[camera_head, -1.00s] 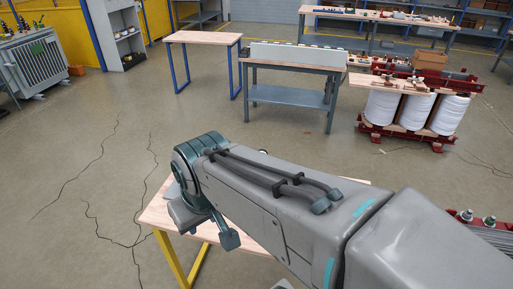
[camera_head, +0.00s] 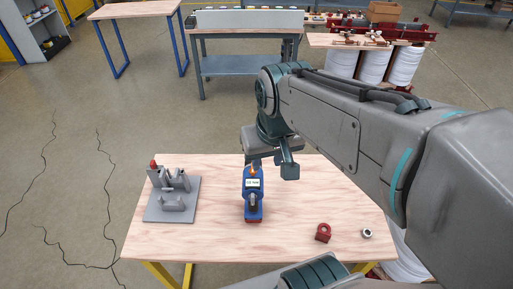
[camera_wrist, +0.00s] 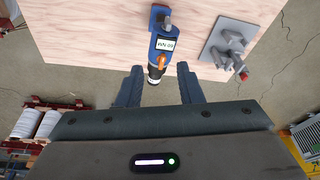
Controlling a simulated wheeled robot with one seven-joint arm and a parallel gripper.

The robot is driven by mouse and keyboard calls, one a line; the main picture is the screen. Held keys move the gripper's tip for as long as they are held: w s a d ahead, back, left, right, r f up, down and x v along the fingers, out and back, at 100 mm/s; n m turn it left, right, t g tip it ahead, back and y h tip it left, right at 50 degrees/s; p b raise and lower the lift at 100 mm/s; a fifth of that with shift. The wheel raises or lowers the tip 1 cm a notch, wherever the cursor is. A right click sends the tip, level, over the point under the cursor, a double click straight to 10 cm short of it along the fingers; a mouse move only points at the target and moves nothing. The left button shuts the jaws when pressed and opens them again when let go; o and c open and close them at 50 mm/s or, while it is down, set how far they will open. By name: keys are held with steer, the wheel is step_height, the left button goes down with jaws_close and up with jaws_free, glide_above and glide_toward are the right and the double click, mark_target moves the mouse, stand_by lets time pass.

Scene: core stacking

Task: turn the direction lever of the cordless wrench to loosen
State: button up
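The cordless wrench (camera_head: 253,190) is blue with a white label and lies on the wooden table (camera_head: 300,190), its red end toward me. It also shows in the wrist view (camera_wrist: 163,45), at the table's edge, with its dark nose end toward my gripper. My gripper (camera_wrist: 158,78) is open and empty. Its two dark fingers stand apart on either side of the wrench's nose end in the picture, and no contact shows. A small orange part shows near the nose, but I cannot tell whether it is the direction lever.
A grey fixture (camera_head: 172,194) with a red knob stands left of the wrench. A grey workbench (camera_head: 248,62) stands behind.

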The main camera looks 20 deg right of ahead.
steer(key=w+f+m+g+b, duration=0.1)
steer(key=w+m+g+b, duration=0.15)
steer(key=w, duration=0.85)
steer(key=f, duration=0.4)
steer(key=f+p, duration=0.1)
steer(key=f, duration=0.8)
steer(key=shift+w+d+f, duration=0.1)
steer(key=shift+w+f, duration=0.15)
steer(key=shift+f, duration=0.05)
